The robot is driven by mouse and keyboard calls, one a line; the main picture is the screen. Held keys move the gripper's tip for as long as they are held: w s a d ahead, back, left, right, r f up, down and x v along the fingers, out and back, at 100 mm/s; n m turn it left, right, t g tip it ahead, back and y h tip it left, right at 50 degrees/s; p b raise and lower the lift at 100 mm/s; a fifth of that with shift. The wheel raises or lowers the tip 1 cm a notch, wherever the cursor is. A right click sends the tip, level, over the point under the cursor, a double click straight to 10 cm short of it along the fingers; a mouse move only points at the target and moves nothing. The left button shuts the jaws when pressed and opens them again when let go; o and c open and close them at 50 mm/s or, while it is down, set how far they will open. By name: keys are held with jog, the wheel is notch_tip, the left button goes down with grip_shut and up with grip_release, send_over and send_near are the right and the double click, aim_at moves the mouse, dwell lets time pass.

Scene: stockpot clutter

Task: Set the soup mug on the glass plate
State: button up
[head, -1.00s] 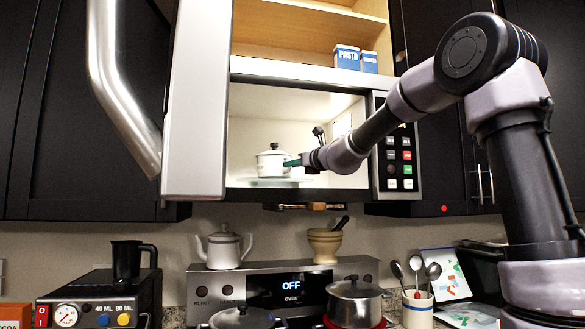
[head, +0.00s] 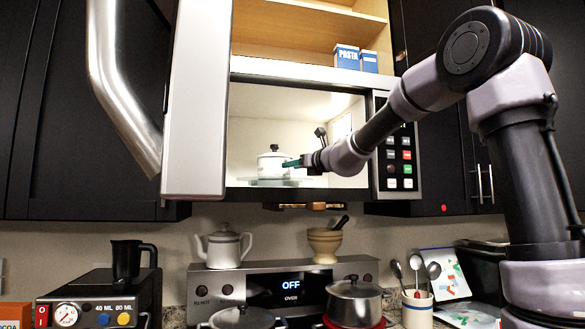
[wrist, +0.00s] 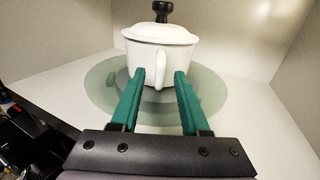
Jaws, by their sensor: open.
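The soup mug (head: 272,163) is white with a lid and a black knob. It sits upright on the round glass plate (head: 252,182) inside the open microwave. In the wrist view the mug (wrist: 173,50) stands on the greenish glass plate (wrist: 212,92), its handle facing me. My gripper (head: 290,163) reaches into the microwave from the right. In the wrist view its green fingers (wrist: 160,78) are open, one on each side of the mug's handle, with gaps visible between fingers and handle.
The microwave door (head: 198,100) stands open at left, and the control panel (head: 398,150) is at right. Blue pasta boxes (head: 347,57) stand on the shelf above. Below are a kettle (head: 223,246), a mortar (head: 325,244) and a steel pot (head: 354,300) on the stove.

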jog(key=v, duration=1.1)
jog(key=s+f+n+g+h, duration=0.2)
jog(key=s+f+n+g, duration=0.3)
jog(key=s+f+n, duration=0.7)
jog(key=s+d+f+n+g+h, duration=0.1)
jog(key=s+d+f+n+h, duration=0.2)
jog(key=s+d+f+n, duration=0.2)
jog(key=s+d+f+n+g+h, duration=0.1)
jog(key=s+d+f+n+h, duration=0.2)
jog(key=s+d+f+n, duration=0.2)
jog(key=s+d+n, duration=0.3)
jog(key=s+d, duration=0.1)
jog(key=s, duration=0.1)
jog(key=shift+s+g, duration=0.25)
jog(key=shift+g, duration=0.15)
